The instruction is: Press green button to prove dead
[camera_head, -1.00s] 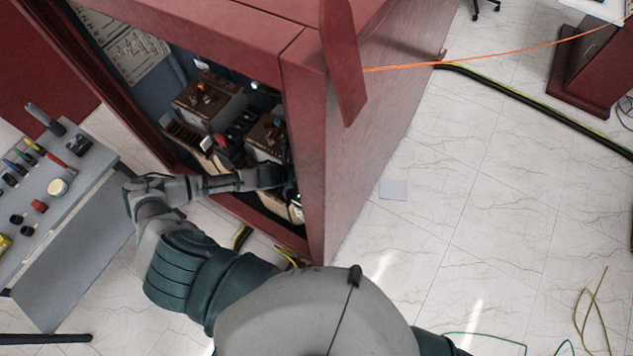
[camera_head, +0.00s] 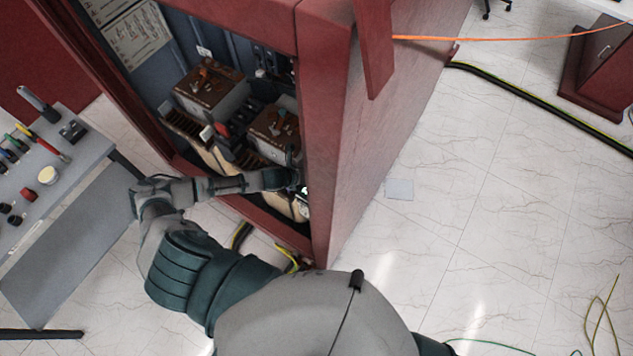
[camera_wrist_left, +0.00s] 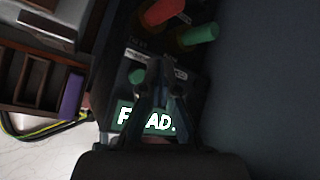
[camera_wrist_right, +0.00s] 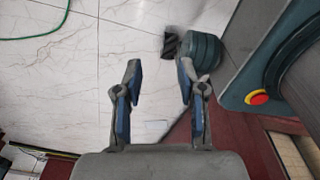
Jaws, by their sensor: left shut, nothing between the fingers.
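In the left wrist view a dark tester panel (camera_wrist_left: 188,72) carries a red plug (camera_wrist_left: 190,10) and a green plug (camera_wrist_left: 198,35). A small round green button (camera_wrist_left: 137,76) sits lower left, right beside my fingers. A lit green display (camera_wrist_left: 124,115) shows white letters, partly hidden by my fingers. My left gripper (camera_wrist_left: 158,68) is shut and empty in front of the panel; I cannot tell whether it touches it. In the head view my left gripper (camera_head: 296,172) reaches inside the red cabinet (camera_head: 335,150). My right gripper (camera_wrist_right: 160,68) is open and empty, outside the head view.
Brown transformer blocks (camera_head: 212,92) stand in the cabinet behind my left arm. A grey table (camera_head: 60,210) with tools is at the left. An orange cable (camera_head: 500,39) runs off the cabinet. The tiled floor at right is largely clear.

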